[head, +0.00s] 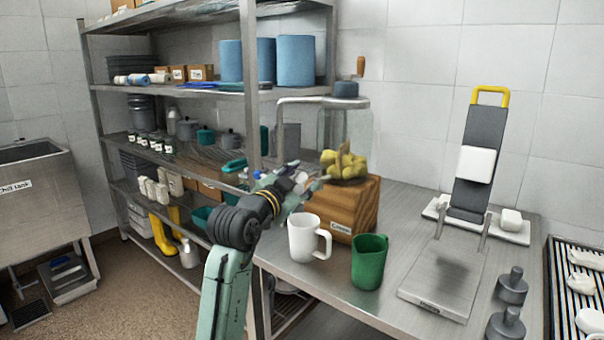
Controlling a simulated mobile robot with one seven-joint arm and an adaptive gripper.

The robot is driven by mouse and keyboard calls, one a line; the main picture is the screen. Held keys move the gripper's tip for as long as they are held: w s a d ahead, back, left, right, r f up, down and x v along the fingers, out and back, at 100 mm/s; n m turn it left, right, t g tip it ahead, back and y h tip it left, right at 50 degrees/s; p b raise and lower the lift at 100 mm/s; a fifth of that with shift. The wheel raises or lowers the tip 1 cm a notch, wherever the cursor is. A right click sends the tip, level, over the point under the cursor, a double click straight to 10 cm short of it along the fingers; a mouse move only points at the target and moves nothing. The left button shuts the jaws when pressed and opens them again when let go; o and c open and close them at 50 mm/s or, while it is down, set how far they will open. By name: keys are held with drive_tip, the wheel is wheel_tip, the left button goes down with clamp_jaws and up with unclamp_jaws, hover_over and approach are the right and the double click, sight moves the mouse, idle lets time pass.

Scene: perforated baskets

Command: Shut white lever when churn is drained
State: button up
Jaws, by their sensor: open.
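The churn is a clear jar (345,130) with a dark lid and brown crank knob, on a labelled wooden block (352,208). Yellow lumps (343,164) lie in its bottom; I cannot make out any liquid around them. My gripper (318,182) is open at the left side of the jar's base, in front of the block's top left. It covers that spot, and I cannot pick out a white lever there or tell whether the gripper touches anything. A white mug (301,238) stands below the gripper, in front of the block.
A green jug (369,262) stands right of the mug. A metal plate (440,280) and a dark board with yellow handle (478,150) are further right. Dark weights (512,287) stand near the slatted rack (575,290). Shelving (170,95) stands left, close behind my arm.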

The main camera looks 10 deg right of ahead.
drive_tip(key=shift+w+d, duration=0.4)
drive_tip(key=shift+w, duration=0.05)
clamp_jaws()
idle(0.4)
idle(0.3)
